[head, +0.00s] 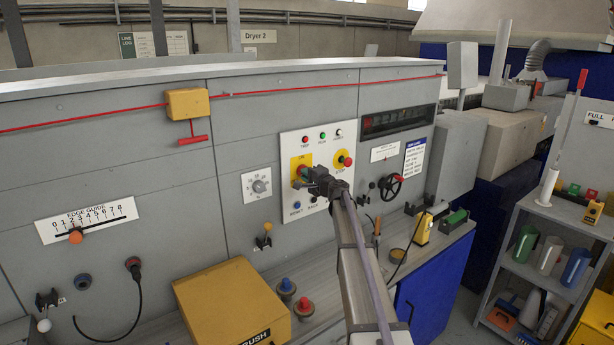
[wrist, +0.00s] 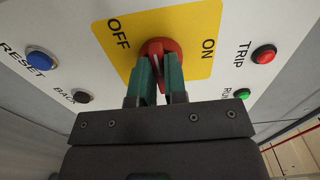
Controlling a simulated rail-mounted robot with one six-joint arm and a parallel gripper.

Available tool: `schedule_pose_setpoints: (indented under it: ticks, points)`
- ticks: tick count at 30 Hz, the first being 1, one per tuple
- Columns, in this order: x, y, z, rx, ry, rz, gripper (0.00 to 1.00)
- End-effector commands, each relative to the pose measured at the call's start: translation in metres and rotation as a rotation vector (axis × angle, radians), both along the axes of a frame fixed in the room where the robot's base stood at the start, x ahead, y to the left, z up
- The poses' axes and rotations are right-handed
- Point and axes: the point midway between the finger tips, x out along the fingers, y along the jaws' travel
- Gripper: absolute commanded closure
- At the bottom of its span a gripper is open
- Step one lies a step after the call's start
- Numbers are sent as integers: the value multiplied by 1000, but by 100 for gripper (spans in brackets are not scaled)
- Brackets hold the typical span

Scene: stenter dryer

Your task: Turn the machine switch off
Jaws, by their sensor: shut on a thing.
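The machine switch is a red rotary knob (wrist: 158,47) on a yellow plate (wrist: 190,25) marked OFF and ON. In the wrist view OFF is at the upper left of the knob and ON is at the right. The knob's grip bar lies between the two green fingers of my gripper (wrist: 158,75), which are shut on it. In the head view the yellow plate (head: 296,161) is on the white control panel (head: 319,143), and my gripper (head: 304,180) covers part of the knob. I cannot tell exactly which mark the knob points to.
A red stop button (head: 345,161) on yellow is close right of my gripper. Blue RESET (wrist: 41,60) and dark BACK (wrist: 81,97) buttons are near the switch, with TRIP (wrist: 264,54) and RUN lamps. A yellow box (head: 232,302) and a handwheel (head: 390,187) are nearby.

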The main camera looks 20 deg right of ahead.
Motion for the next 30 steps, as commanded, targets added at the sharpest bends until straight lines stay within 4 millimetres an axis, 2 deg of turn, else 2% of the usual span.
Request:
schedule_pose_setpoints:
  ticks: [11, 12, 19, 26, 30]
  points:
    - [-1, 0, -1, -9, 0, 0, 100]
    - [-1, 0, -1, -8, 0, 0, 84]
    - [0, 0, 0, -7, 0, 0, 62]
    - [-1, 0, 0, -6, 0, 0, 62]
    - [-12, -2, 0, -5, 0, -1, 62]
